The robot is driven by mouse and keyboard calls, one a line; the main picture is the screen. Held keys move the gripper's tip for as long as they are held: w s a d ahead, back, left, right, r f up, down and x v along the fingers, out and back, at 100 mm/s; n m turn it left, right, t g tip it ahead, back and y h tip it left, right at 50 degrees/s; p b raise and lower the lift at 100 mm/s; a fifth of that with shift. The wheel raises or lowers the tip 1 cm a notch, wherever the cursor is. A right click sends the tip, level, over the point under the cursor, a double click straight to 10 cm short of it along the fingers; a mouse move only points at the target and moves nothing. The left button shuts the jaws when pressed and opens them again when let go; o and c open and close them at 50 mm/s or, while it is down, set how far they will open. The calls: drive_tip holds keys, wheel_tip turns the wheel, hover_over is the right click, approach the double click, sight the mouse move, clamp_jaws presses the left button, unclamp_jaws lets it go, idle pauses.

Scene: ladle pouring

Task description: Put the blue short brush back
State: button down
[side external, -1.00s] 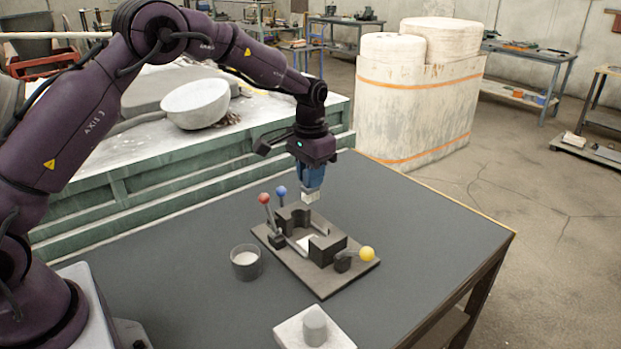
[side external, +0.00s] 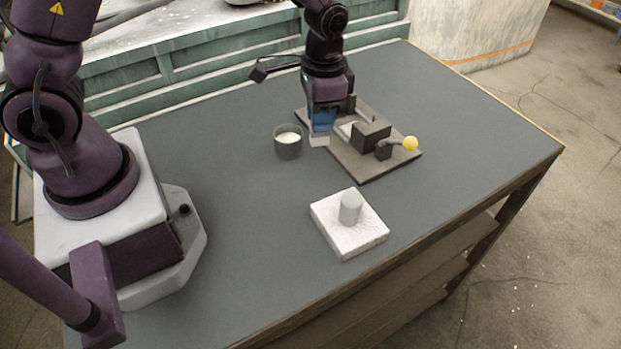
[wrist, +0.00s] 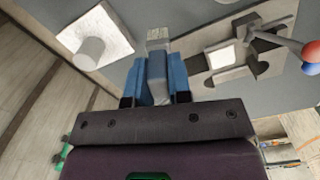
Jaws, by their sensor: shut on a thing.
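My gripper (side external: 321,117) is shut on the brush, whose short pale tip (side external: 319,140) points down over the table between the cup and the dark fixture. In the wrist view, my gripper (wrist: 156,80) has its blue fingers on either side of the brush's grey body. The pale, block-like brush end (wrist: 157,38) sticks out past the fingertips. I cannot tell whether the tip touches the table. No blue shows on the brush itself apart from the blue fingers around it.
A cup (side external: 288,150) with white contents stands just left of my gripper. The dark fixture (side external: 375,169) with a yellow-knobbed lever (side external: 410,143) lies right. A white block (side external: 347,240) with a grey cylinder (side external: 350,207) stands in front.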

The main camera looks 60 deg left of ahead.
drive_tip(key=shift+m, duration=0.5)
drive_tip(key=shift+s+f, duration=0.35)
drive_tip(key=shift+f, duration=1.25)
drive_tip(key=shift+s+f, duration=0.4)
drive_tip(key=shift+f, duration=1.2)
drive_tip(key=shift+s+f, duration=0.35)
drive_tip(key=shift+f, duration=1.25)
drive_tip(key=shift+f, duration=0.1)
drive_tip(key=c, duration=1.1)
unclamp_jaws()
drive_tip(key=shift+o, duration=0.2)
